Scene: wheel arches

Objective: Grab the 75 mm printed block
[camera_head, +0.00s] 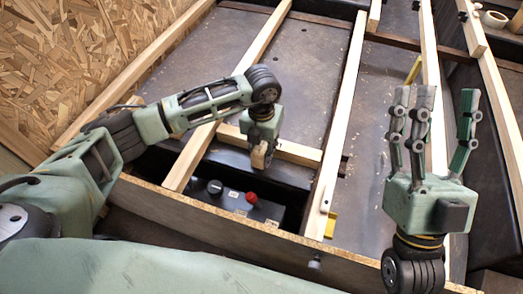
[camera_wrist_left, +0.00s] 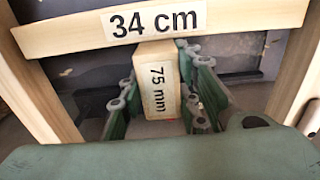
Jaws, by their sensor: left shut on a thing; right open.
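The 75 mm printed block (camera_wrist_left: 152,86) is a pale wooden piece with a "75 mm" label, upright in the left wrist view. My left gripper (camera_wrist_left: 160,100) has its green fingers on both sides of the block and is shut on it. In the head view the left gripper (camera_head: 262,150) points down at the middle, and the block (camera_head: 258,158) shows as a small tan piece at its tips, partly hidden by the fingers. My right gripper (camera_head: 435,98) is open and empty, fingers pointing up, at the right.
A wooden crosspiece labelled 34 cm (camera_wrist_left: 75,36) lies just beyond the block; in the head view the crosspiece (camera_head: 298,153) spans two long battens. A dark box with a red knob (camera_head: 252,198) sits in the recess below. A tape roll (camera_head: 494,19) lies at the top right.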

